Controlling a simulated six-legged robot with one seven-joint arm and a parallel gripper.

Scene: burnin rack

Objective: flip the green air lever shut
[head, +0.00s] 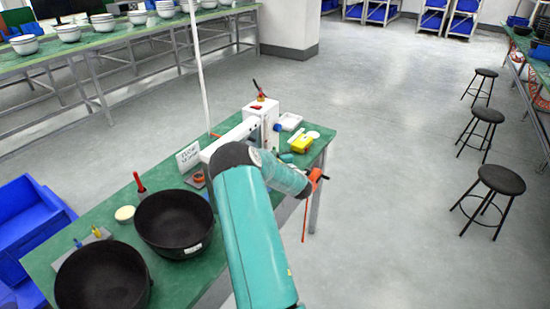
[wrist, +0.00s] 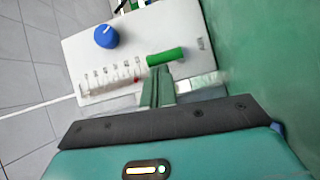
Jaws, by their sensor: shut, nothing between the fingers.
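The green air lever (wrist: 166,57) shows in the wrist view as a short green bar on a white panel (wrist: 125,50). It lies nearly sideways across the panel, tilted slightly. My gripper (wrist: 161,74) is shut and empty, its fingertips just below the lever in the picture. I cannot tell whether they touch it. A blue knob (wrist: 106,36) sits on the same panel, up and left of the lever. In the head view I cannot make out the lever, and my arm covers part of the bench there.
A row of clear tubes or markings (wrist: 110,78) lies left of my fingers. In the head view, a white unit (head: 262,118) stands on the green bench (head: 105,232), with a yellow item (head: 301,144) beside it. Black bowls (head: 174,222) stand at the bench's left.

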